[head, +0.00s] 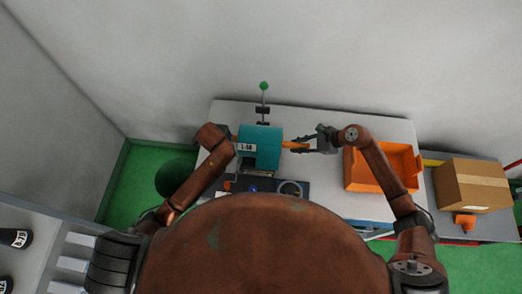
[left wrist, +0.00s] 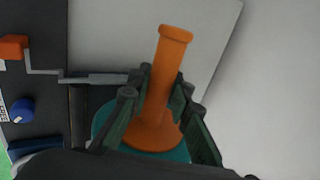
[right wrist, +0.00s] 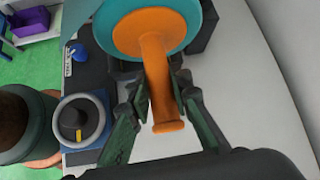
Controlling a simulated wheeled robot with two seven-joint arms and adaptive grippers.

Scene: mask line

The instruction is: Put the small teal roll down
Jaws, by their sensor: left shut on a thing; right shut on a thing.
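The teal roll (head: 265,137) carries a white label and has an orange handle at each end. It is over the middle of the grey table (head: 330,206), behind a dark machine panel. My left gripper (left wrist: 155,85) is shut around one orange handle (left wrist: 173,45), close against the teal end (left wrist: 104,124). In the head view my left arm mostly hides this gripper. My right gripper (head: 304,145) is shut on the other handle, seen in the right wrist view (right wrist: 158,85). I cannot tell whether the roll touches anything below.
An orange bin (head: 375,176) stands on the table to the right. A cardboard box (head: 474,185) is farther right. A rod with a green ball (head: 264,86) stands behind the roll. A blue knob (left wrist: 22,110) and a round dial (right wrist: 80,122) are on the panel.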

